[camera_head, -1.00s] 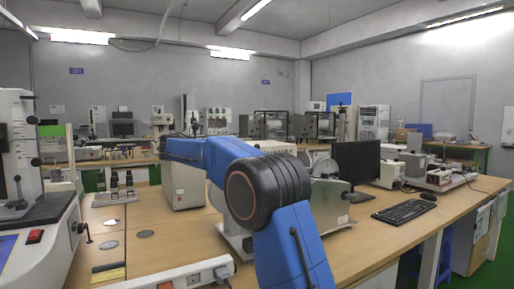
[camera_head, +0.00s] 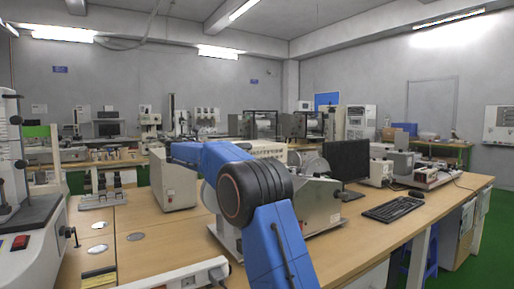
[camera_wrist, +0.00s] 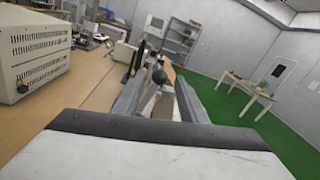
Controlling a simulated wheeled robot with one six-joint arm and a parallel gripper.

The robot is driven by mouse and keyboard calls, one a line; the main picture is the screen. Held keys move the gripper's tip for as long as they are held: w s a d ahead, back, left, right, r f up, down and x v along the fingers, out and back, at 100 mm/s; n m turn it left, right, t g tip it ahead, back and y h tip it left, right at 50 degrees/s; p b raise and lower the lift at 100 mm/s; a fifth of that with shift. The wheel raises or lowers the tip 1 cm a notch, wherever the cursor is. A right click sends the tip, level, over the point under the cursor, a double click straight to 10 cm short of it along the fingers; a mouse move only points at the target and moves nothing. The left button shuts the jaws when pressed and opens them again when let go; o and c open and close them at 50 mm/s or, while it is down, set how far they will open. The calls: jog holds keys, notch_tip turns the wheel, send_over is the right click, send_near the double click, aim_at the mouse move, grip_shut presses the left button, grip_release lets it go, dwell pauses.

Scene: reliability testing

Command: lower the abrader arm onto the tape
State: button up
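The abrader, a pale machine (camera_head: 322,207) with a round grey disc (camera_head: 309,164), stands on the wooden bench behind my blue arm in the head view. My arm covers its left part. The abrader arm and the tape cannot be made out there, and my gripper is hidden. In the wrist view my gripper (camera_wrist: 158,92) has its two grey fingers apart. A dark round knob (camera_wrist: 159,76) on a pale metal part shows between and just beyond the fingertips. Whether the fingers touch it cannot be told. The tape cannot be made out in the wrist view.
A monitor (camera_head: 349,164) and keyboard (camera_head: 393,208) are right of the abrader. A beige vented box (camera_wrist: 36,48) stands left of my gripper in the wrist view. The bench's left-middle is partly clear.

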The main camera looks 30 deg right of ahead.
jog(key=d, duration=0.8)
jog(key=shift+s, duration=0.15)
grip_shut()
